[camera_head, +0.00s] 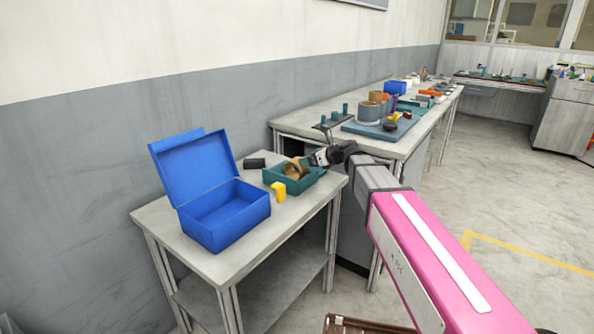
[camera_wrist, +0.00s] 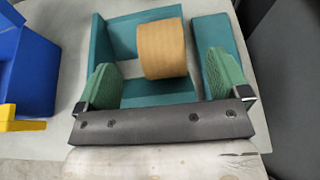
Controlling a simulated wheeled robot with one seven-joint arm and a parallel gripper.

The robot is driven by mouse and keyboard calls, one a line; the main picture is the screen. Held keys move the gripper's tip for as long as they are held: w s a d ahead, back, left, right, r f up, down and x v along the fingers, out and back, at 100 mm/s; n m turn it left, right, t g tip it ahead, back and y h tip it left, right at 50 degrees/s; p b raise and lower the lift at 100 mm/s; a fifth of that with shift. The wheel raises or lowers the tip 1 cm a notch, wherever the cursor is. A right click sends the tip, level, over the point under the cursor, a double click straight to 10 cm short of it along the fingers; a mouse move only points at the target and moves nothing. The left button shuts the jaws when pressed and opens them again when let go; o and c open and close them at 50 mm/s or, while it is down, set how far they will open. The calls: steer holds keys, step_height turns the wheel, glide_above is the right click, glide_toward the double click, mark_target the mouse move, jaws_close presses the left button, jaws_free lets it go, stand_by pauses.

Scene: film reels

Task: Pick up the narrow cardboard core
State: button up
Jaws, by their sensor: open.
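The cardboard core (camera_wrist: 162,48) is a tan cylinder lying on its side in a small teal tray (camera_wrist: 150,93). In the head view the core (camera_head: 293,170) shows as a brown roll inside the teal tray (camera_head: 278,178) on the near table. My gripper (camera_head: 314,161) is at the tray's right side in the head view. In the wrist view its two green-padded fingers (camera_wrist: 161,77) are spread wide, with the core between and slightly beyond them. The core appears apart from both fingers. The right finger overlaps the tray's right wall in the picture.
An open blue box (camera_head: 225,215) stands left of the tray, with a yellow piece (camera_head: 278,192) between them. A dark block (camera_head: 255,163) lies behind. The long table beyond holds reels (camera_head: 369,112) and small parts. The near table's front right corner is clear.

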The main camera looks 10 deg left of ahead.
mark_target(296, 160)
steer(key=x, duration=0.8)
steer(key=shift+f, duration=0.1)
steer(key=c, duration=1)
